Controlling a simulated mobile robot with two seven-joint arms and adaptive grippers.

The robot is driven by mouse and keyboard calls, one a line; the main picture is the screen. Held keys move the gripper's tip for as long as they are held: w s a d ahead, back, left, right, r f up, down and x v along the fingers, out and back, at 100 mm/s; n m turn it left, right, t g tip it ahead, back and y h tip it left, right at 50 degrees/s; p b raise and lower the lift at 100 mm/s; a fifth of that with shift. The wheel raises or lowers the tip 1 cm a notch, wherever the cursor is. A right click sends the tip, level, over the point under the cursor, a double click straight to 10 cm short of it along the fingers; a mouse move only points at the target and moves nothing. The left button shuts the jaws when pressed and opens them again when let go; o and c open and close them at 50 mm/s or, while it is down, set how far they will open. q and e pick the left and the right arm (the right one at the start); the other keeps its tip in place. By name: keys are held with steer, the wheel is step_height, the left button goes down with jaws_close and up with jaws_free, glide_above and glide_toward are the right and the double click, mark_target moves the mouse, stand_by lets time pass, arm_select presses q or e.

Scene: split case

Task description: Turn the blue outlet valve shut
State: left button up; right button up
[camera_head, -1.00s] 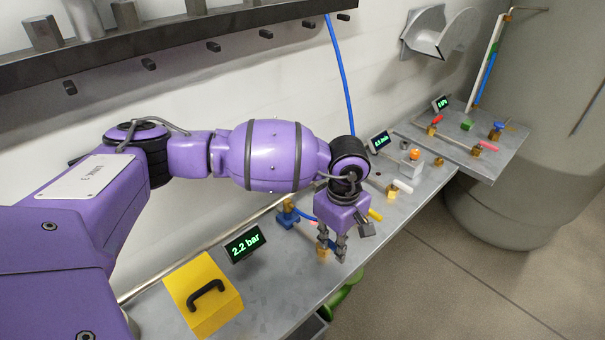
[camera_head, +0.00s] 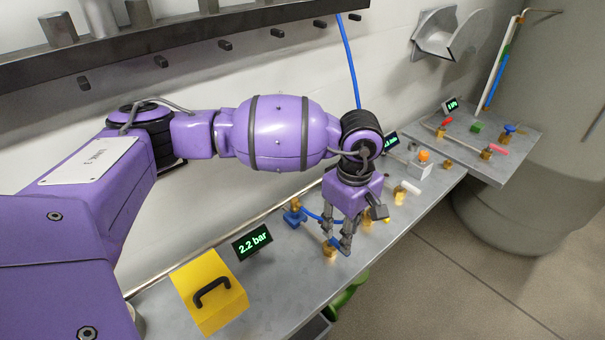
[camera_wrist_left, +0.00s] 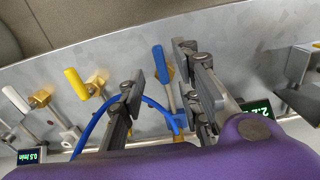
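The blue lever handle (camera_wrist_left: 160,65) of a valve shows in the left wrist view, between the two fingers of my left gripper (camera_wrist_left: 157,82). The fingers are open, one on each side of it, and I see no clear contact. In the head view my left gripper (camera_head: 339,238) points down over the bench beside a brass fitting (camera_head: 330,251). The fingers mostly hide the blue lever there. A blue valve body with brass on top (camera_head: 294,215) stands to the left, with a blue hose. My right gripper is not in view.
A yellow box with a black handle (camera_head: 208,292) and a 2.2 bar display (camera_head: 252,242) stand left on the bench (camera_head: 300,275). Yellow (camera_wrist_left: 76,84) and white (camera_wrist_left: 16,100) handles stand nearby. A far panel holds another blue handle (camera_head: 510,128). A dark shelf (camera_head: 200,38) hangs above.

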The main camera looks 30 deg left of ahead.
arm_select(q)
step_height(320, 180, up, 7)
stand_by(0.3)
steer(key=shift+f, duration=0.1)
stand_by(0.4)
